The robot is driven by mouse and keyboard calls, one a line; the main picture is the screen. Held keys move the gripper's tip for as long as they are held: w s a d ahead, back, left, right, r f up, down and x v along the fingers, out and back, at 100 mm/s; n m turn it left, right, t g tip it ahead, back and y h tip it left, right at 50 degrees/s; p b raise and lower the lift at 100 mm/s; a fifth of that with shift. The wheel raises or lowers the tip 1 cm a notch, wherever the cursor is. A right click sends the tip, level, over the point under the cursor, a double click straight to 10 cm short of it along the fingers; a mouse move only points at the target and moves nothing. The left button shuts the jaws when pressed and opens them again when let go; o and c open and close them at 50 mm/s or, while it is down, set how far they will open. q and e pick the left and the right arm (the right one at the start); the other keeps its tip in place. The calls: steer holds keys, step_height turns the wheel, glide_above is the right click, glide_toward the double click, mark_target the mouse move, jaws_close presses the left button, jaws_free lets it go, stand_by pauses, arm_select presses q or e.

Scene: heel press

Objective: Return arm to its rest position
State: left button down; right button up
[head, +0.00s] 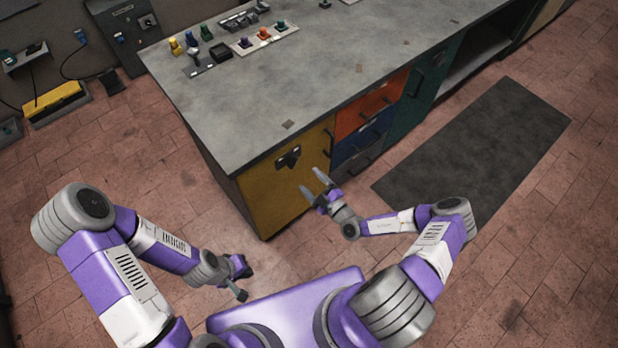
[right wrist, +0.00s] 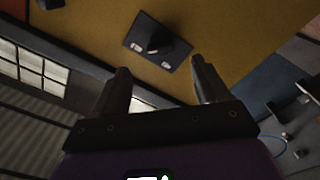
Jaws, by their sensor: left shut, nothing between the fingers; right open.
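My right gripper (head: 319,188) is open and empty in front of the yellow cabinet panel (head: 262,205), below the worktop edge. In the right wrist view, its two fingers (right wrist: 160,85) stand apart with nothing between them. A dark plate with a knob (right wrist: 157,44) on the yellow panel shows beyond the fingers; this dark fitting also shows in the head view (head: 288,158). The right gripper appears apart from it. My left gripper (head: 243,281) is low over the floor at the left of my body, shut and empty.
A long workbench (head: 225,110) with a grey top stands ahead, with orange (head: 372,105) and blue drawers. Small coloured items and controls (head: 263,33) sit at its far end. A dark mat (head: 475,155) lies on the tiled floor at right. Floor around my left arm is clear.

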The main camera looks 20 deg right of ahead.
stand_by(0.7)
steer(key=s+a+n+g+y, duration=0.8)
steer(key=s+a+n+g, duration=0.75)
steer(key=n, duration=0.65)
steer(key=s+f+n+g+h, duration=0.25)
steer(key=s+n, duration=0.35)
steer(key=n, duration=0.5)
steer(key=d+n+h, duration=0.3)
steer(key=n, duration=0.8)
steer(key=d+r+n+t+h, duration=0.1)
steer(key=d+n+h, duration=0.2)
steer(key=n, duration=0.9)
steer(key=shift+w+d+t+h, duration=0.15)
steer(key=shift+w+t+h, duration=0.15)
steer(key=shift+h, duration=0.45)
steer(key=shift+r, duration=0.1)
